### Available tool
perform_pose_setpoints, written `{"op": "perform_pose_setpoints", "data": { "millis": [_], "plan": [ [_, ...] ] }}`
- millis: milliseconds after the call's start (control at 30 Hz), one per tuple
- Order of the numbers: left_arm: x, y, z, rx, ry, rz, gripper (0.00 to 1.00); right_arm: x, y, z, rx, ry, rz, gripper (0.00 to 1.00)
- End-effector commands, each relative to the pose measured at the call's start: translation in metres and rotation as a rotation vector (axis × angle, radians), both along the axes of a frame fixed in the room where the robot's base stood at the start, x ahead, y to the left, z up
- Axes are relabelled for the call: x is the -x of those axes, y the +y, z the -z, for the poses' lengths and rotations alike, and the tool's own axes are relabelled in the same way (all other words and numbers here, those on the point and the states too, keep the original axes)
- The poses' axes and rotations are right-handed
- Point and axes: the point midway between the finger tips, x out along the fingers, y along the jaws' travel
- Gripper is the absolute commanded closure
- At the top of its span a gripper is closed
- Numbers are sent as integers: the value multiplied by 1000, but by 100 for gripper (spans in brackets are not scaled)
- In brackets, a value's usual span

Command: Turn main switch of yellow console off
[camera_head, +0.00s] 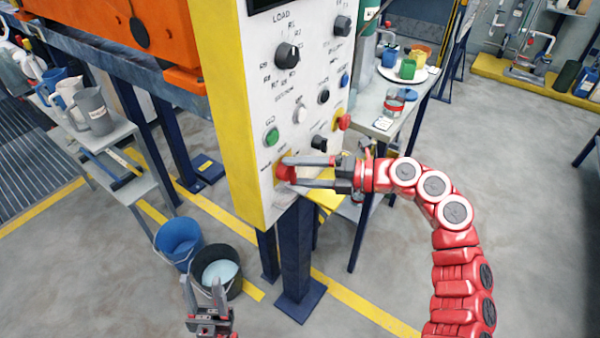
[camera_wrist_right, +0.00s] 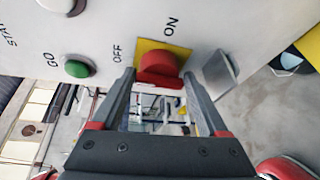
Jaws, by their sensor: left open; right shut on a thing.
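The yellow console (camera_head: 240,150) stands in the middle with a white front panel. Its red main switch (camera_head: 284,170) sits low on the panel on a yellow plate; in the right wrist view the red knob (camera_wrist_right: 160,70) shows between the words OFF and ON. My right gripper (camera_head: 290,173) has one finger on each side of the knob and is shut on it. The knob's exact angle is hard to tell. My left gripper (camera_head: 204,287) is open and empty, low in front of the buckets, away from the console.
A green GO button (camera_head: 271,136) and a black selector knob (camera_head: 287,55) are above the switch. A red knob (camera_head: 343,122) juts from the panel's right side. A blue bucket (camera_head: 178,242) and a black bucket (camera_head: 217,271) stand on the floor.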

Motion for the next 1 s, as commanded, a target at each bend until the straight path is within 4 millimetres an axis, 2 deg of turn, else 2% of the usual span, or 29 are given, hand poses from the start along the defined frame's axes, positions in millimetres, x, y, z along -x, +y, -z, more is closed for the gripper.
{"op": "perform_pose_setpoints", "data": {
  "millis": [33,300,333,400,667,767,867,1000],
  "plan": [
    [0,0,-1,0,0,0,50,-1,0,-5,-7,-7,2,78],
    [0,0,-1,0,0,0,50,-1,0,-5,-7,-7,3,79],
    [0,0,-1,0,0,0,50,-1,0,-5,-7,-7,3,19],
    [0,0,-1,0,0,0,50,-1,0,-4,-6,-6,2,8],
    [0,0,0,0,0,0,50,0,-1,-2,-3,-3,1,8],
    [0,0,1,0,0,0,50,1,-8,-2,-3,-2,3,8],
    [0,0,3,0,0,0,50,4,-24,-4,-2,-3,5,8],
    [0,0,6,0,0,0,50,12,-58,-9,-3,-2,9,8]
  ]
}}
